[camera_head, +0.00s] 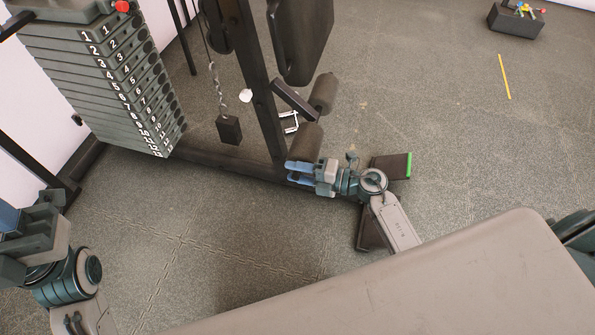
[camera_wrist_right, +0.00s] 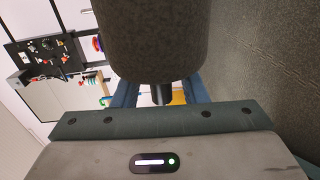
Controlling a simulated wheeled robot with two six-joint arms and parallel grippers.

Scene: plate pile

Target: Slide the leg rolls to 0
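Two dark cylindrical leg rolls sit on the machine's lower frame in the head view: the near roll (camera_head: 306,141) and the far roll (camera_head: 323,92), with a dark bar (camera_head: 293,101) by them. My right gripper (camera_head: 298,172) is at the lower end of the near roll, its blue fingers apart. In the right wrist view the roll (camera_wrist_right: 155,40) fills the top middle and hides the fingertips; a thin dark axle end (camera_wrist_right: 161,94) shows between the fingers. Contact cannot be told. My left gripper (camera_head: 10,220) is at the left edge, partly cut off. No 0 mark is readable.
A numbered weight stack (camera_head: 105,85) with a red knob (camera_head: 122,6) stands upper left. A dark upright post (camera_head: 262,85) and a hanging block (camera_head: 229,130) are beside the rolls. A beige surface (camera_head: 430,285) fills the bottom right. Open floor lies to the right.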

